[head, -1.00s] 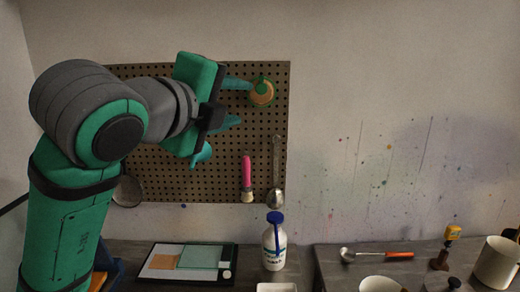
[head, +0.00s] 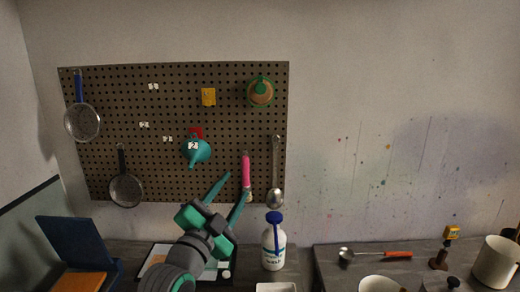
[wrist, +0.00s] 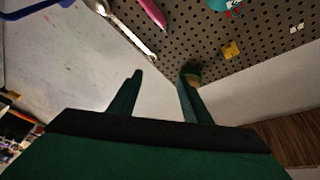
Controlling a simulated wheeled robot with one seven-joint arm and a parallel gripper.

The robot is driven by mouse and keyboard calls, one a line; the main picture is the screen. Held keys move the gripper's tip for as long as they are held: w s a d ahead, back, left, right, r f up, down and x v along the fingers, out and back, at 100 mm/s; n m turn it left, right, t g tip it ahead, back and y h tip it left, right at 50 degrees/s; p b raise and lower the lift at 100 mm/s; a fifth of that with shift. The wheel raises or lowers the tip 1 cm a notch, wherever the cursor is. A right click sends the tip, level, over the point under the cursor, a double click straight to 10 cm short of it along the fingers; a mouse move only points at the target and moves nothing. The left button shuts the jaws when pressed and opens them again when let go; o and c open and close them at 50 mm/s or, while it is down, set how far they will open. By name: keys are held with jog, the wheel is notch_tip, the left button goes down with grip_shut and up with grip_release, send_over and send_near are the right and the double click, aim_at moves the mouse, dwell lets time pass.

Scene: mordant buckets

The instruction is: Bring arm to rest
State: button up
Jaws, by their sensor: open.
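My gripper (head: 229,187) is low in front of the pegboard (head: 225,122) in the head view, its two teal fingers pointing up and to the right. The fingers are spread apart with nothing between them. In the wrist view my gripper (wrist: 160,80) is also open and empty, with the wall behind it. A teal funnel (head: 198,152) hangs on the pegboard above and left of the fingers. A pink-handled brush (head: 246,172) hangs close to the right fingertip in the picture; I cannot tell whether they touch.
Two strainers (head: 82,122), a ladle (head: 276,185) and a round green-and-tan item (head: 261,92) hang on the board. A white wash bottle (head: 274,252) with a blue top stands right of my arm. A blue open box (head: 75,245) is at left. Counters hold a spoon (head: 380,254) and a pot (head: 495,262).

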jog(key=s+d+f+n+y, duration=0.1)
jog(key=s+f+n, duration=0.3)
jog(key=f, duration=0.7)
jog(key=s+d+f+n+y, duration=0.2)
jog(key=s+f+n+y, duration=0.1)
jog(key=f, duration=0.8)
jog(key=s+d+f+n+y, duration=0.1)
jog(key=s+f+n+y, duration=0.2)
jog(key=f, duration=0.8)
jog(key=shift+s+d+f+n+g, duration=0.1)
jog(key=shift+s+f+n+g, duration=0.05)
jog(key=shift+s+n, duration=0.65)
jog(key=shift+s+d+f+n+g, duration=0.15)
jog(key=shift+s+n, duration=0.35)
jog(key=shift+s, duration=0.6)
jog(key=s+d+f+n+g, duration=0.1)
jog(key=s+f, duration=0.3)
jog(key=s, duration=0.4)
jog(key=s+d+f+n+g, duration=0.1)
jog(key=s+f, duration=0.4)
jog(key=s, duration=0.2)
jog(key=s+g, duration=0.1)
jog(key=s, duration=1.6)
jog(key=shift+s+d+f+m, duration=0.15)
jog(key=shift+s+d+m, duration=0.15)
jog(key=shift+s, duration=0.1)
